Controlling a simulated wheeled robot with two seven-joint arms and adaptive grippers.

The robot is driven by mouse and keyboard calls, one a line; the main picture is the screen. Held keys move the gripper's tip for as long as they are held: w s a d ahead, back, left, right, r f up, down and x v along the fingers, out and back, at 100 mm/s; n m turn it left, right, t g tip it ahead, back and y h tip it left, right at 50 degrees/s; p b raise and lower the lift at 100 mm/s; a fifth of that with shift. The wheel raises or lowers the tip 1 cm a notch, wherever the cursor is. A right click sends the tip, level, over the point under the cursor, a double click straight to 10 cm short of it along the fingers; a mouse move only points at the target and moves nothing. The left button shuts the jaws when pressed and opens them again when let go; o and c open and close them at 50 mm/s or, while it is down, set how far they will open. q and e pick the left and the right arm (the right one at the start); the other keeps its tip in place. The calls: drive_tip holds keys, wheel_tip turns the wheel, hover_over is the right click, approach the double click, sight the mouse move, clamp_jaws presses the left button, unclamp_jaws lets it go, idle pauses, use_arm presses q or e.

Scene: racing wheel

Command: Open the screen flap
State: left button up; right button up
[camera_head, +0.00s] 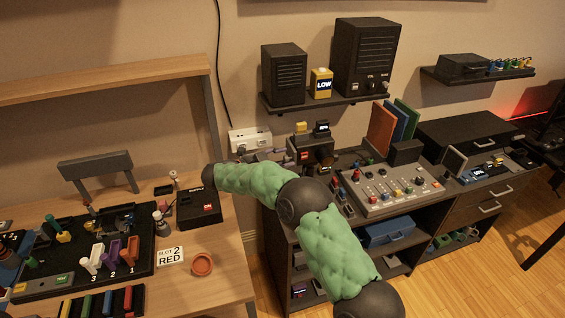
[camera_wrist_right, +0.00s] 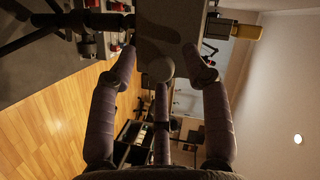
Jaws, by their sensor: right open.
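A small tilted grey screen panel (camera_head: 455,161) stands on the right-hand desk in the head view; I cannot tell whether it is the screen flap. My right arm reaches up and left in front of the desks. Purple-grey fingers of my right gripper (camera_head: 276,152) appear small beside a dark device (camera_head: 312,152) with a red display, left of the control console. In the right wrist view, the right gripper (camera_wrist_right: 160,58) is open, its fingers spread before a grey box-like surface (camera_wrist_right: 170,20). Contact is unclear. My left gripper is not in view.
A console with coloured knobs (camera_head: 388,188) sits on the right desk. A wall shelf (camera_head: 325,103) holds dark speakers and a yellow LOW box (camera_head: 321,83). The left table (camera_head: 225,262) carries trays and small parts. Wooden floor (camera_head: 500,270) is clear at lower right.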

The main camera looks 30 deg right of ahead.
drive_tip(key=shift+d, duration=0.3)
clamp_jaws()
drive_tip(key=shift+w+a, duration=0.15)
drive_tip(key=shift+a, duration=0.05)
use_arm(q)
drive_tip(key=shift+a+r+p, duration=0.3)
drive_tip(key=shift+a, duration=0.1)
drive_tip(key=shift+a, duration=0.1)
use_arm(e)
drive_tip(key=shift+r, duration=0.1)
